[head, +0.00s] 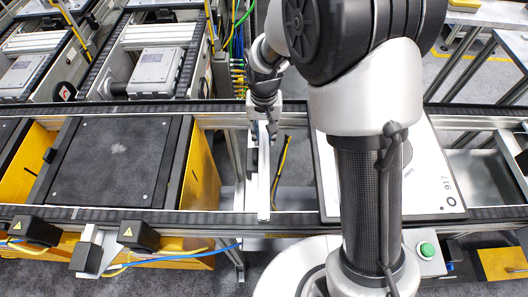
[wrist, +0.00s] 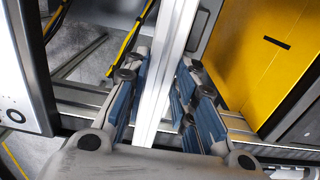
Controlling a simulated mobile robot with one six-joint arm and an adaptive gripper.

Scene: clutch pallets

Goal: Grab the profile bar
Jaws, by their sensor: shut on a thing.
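The profile bar (head: 264,180) is a long, slim, silvery-white piece. In the head view it runs from my gripper (head: 263,128) toward the near rail of the conveyor. In the wrist view the bar (wrist: 172,45) passes between the blue-padded fingers of my gripper (wrist: 160,82). My gripper is shut on the bar. Small gaps seem to show beside the bar in the wrist view, and the exact contact is hard to see. The bar's far end is hidden by the gripper in the head view.
A dark-topped pallet with yellow sides (head: 118,165) stands left of the bar. The near conveyor rail (head: 150,217) runs across the front. A yellow-black cable (head: 281,165) hangs close beside the bar.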

